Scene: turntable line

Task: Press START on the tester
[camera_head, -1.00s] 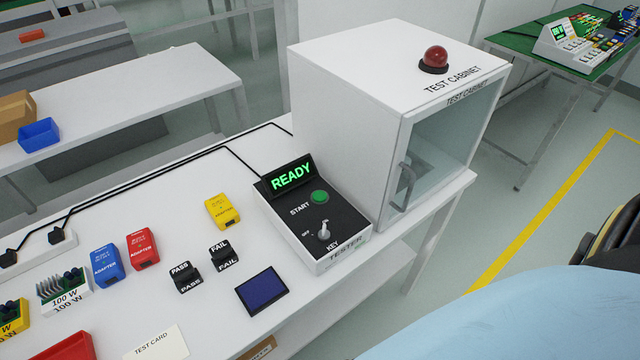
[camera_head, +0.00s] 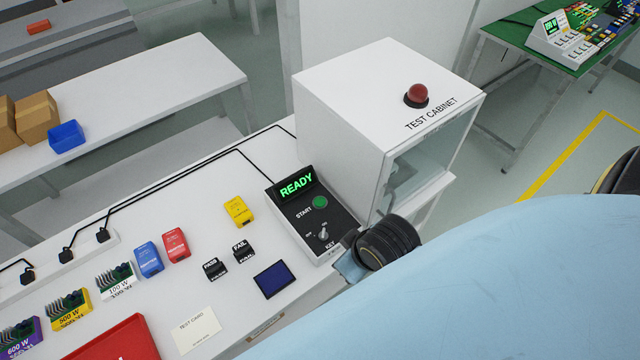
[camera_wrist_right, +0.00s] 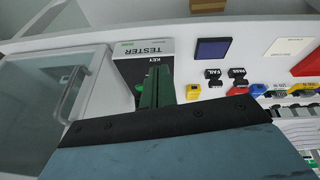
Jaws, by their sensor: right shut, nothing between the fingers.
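The tester (camera_head: 306,228) is a white box with a black sloped panel and a display (camera_head: 297,187) lit green with READY. Its round green START button (camera_head: 320,201) is uncovered in the head view, with the key switch (camera_head: 323,235) below it. My right arm comes in from the right, its wrist by the tester's front right corner; its fingers are hidden there. In the right wrist view my right gripper (camera_wrist_right: 157,70) shows green fingers, shut and empty, in front of the tester (camera_wrist_right: 133,72), covering part of its panel. My left gripper is not in view.
The white test cabinet (camera_head: 345,120) with a red dome on top stands right behind the tester. A yellow adapter (camera_head: 238,211), PASS and FAIL blocks (camera_head: 241,250) and a dark blue pad (camera_head: 271,279) lie left of the tester. A red tray (camera_head: 112,343) sits at the front left.

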